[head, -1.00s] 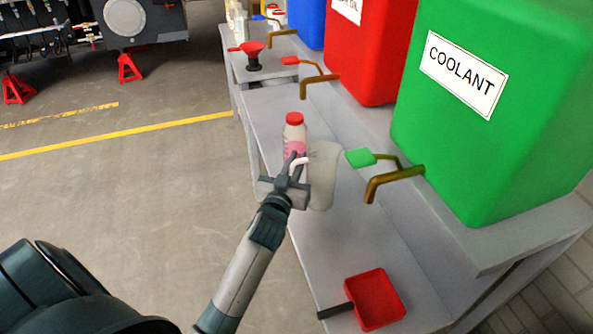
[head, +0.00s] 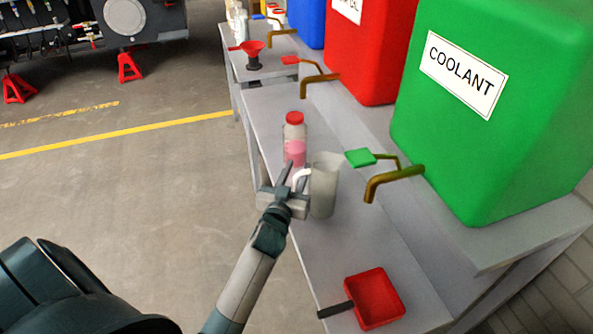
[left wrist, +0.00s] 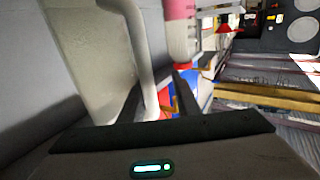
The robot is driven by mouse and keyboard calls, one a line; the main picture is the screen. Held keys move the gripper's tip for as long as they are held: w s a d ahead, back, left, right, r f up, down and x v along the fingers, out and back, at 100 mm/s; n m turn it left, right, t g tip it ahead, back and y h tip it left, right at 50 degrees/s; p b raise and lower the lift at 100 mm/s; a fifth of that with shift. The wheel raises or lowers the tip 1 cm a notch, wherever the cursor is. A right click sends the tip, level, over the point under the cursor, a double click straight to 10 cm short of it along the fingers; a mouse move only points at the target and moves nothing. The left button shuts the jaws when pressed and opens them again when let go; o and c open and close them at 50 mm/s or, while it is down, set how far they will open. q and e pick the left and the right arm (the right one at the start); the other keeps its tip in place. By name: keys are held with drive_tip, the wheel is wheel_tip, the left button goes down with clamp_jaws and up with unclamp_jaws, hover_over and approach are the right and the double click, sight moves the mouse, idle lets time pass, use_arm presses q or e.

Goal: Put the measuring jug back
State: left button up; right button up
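The measuring jug (head: 324,190) is a pale, translucent jug with a white handle. It stands upright on the grey bench shelf (head: 345,240) in the head view, left of the coolant tap. In the left wrist view the jug (left wrist: 90,60) fills the left side. My left gripper (head: 290,179) is at the jug's handle. In the wrist view its fingers (left wrist: 160,98) are apart, with the handle between them and a gap beside the right finger. My right gripper is not in view.
A red-capped bottle with pink liquid (head: 294,140) stands just behind the jug. The green coolant tank (head: 490,150) and its brass tap (head: 385,183) are to the right. A red square scoop (head: 374,297) lies nearer. A red funnel (head: 252,48) is at the far end.

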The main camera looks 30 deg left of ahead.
use_arm(q)
drive_tip(key=shift+s+d, duration=0.15)
drive_tip(key=shift+s, duration=0.45)
drive_tip(key=b+v, duration=0.2)
drive_tip(key=v, duration=0.9)
drive_tip(key=shift+b, duration=0.4)
drive_tip(key=shift+w+r, duration=0.1)
